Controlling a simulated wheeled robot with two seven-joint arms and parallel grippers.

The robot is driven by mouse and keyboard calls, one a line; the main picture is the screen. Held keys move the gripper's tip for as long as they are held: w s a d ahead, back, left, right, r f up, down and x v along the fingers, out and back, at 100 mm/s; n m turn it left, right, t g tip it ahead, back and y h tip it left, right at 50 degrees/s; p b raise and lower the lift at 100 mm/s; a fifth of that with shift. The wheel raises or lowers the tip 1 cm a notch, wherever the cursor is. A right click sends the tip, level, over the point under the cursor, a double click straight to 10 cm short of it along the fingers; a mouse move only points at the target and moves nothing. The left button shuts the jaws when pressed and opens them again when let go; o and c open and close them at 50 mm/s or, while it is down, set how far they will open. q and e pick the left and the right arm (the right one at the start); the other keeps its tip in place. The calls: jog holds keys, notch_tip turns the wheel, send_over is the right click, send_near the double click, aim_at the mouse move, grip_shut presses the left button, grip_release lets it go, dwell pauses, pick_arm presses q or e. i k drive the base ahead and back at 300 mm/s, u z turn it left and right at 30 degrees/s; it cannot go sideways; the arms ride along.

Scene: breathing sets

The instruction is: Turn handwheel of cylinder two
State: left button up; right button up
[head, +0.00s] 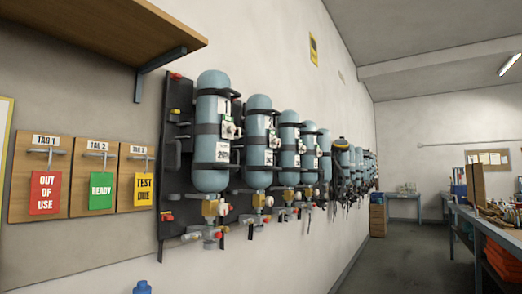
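A row of blue-grey cylinders hangs upside down on the wall, valves at the bottom. The nearest, cylinder one (212,80), bears a label that seems to read 1. Cylinder two (257,178), the second in the row, hangs just to its right, strapped in dark bands. Below it is a brass valve (258,200) with small fittings and a light round knob beside it. Which part is its handwheel is too small to tell. Neither of my grippers is in view.
A wooden shelf (95,28) juts out at upper left. Tag boards with red, green (101,191) and yellow cards hang left of the cylinders. A cluttered workbench (490,232) stands on the right. Grey floor (405,262) between wall and bench is clear.

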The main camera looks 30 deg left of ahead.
aim_at(269, 201)
jog(key=z, duration=0.4)
jog(key=i, duration=1.9)
jog(key=u, duration=0.85)
jog(key=i, duration=1.1)
jog(key=u, duration=0.9)
